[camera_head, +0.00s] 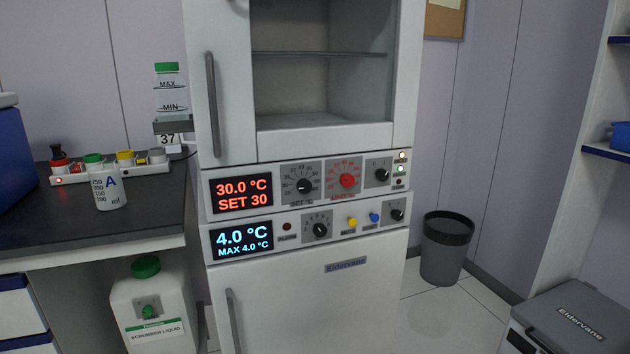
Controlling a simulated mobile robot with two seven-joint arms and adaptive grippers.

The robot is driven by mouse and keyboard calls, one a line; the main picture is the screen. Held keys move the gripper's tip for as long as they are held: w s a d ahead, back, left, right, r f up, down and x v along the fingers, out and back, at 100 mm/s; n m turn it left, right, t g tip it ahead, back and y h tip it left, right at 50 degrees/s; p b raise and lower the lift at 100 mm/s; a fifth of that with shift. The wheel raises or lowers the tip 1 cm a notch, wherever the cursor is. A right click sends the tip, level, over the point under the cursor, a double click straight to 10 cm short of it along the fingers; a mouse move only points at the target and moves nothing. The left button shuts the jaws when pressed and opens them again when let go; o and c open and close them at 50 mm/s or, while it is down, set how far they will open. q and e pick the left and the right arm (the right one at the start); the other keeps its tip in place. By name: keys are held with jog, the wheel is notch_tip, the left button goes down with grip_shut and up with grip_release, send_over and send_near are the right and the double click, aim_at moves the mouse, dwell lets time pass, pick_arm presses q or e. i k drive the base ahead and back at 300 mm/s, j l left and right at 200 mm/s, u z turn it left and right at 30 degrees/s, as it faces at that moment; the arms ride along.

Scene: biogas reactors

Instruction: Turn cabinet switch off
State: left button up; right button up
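The white cabinet (350,290) stands in the middle of the head camera view. Its upper control panel has a red display (241,193) reading 30.0 °C and SET 30, a black dial (304,185), a red dial (347,180) and a small black rotary switch (382,174). The lower panel has a blue display (241,240) reading 4.0 °C, a black dial (320,229), yellow and blue knobs, and another small black rotary switch (397,214). Neither gripper shows in this view.
A dark bench (100,222) with a beaker (106,188) and a power strip stands left. A scrubber liquid canister (152,305) is below it. A black-rimmed bin (447,247) and a grey box (575,318) stand right. The floor before the bin is clear.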

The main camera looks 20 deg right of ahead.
aim_at(381, 175)
jog(key=z, duration=0.7)
